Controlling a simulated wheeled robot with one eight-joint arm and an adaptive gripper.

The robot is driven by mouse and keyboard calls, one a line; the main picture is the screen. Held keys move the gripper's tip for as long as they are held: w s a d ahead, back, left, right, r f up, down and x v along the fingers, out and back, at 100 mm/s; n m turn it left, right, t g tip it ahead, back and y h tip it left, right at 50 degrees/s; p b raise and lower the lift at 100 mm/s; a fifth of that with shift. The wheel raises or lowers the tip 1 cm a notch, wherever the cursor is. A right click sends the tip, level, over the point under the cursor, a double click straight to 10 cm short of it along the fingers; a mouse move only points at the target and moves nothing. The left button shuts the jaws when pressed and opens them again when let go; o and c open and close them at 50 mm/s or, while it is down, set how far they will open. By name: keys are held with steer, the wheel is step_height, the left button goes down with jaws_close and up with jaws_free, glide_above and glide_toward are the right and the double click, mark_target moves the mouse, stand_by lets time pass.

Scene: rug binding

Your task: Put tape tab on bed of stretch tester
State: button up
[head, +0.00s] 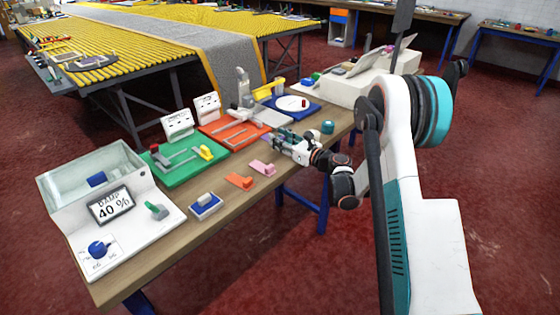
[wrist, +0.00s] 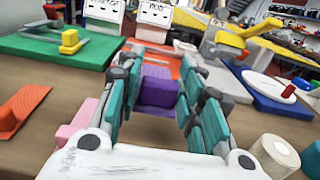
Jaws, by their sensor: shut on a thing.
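My gripper (head: 276,140) is low over the near side of the bench. In the wrist view its fingers (wrist: 160,78) close on the two sides of a purple tab (wrist: 157,92) with a raised block. The orange tab (head: 239,181) and the pink tab (head: 262,168) lie loose on the bench to its left. Beyond the fingers is a red-orange board (head: 216,138) with grey rails and a white sign behind it. To the left is a green board (head: 185,172) with a grey bar and a yellow block. Which board is the stretch tester I cannot tell; the sign lettering is unclear.
A white humidity box (head: 135,230) and a blue-and-white block (head: 205,207) stand at the bench's left end. Bare wood shows along the front edge.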

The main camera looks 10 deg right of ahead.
mark_target(280, 160)
steer(key=shift+f+b, duration=1.05)
steer(key=shift+f, duration=2.4)
steer(key=shift+f, duration=0.15)
steer(key=o, duration=0.9)
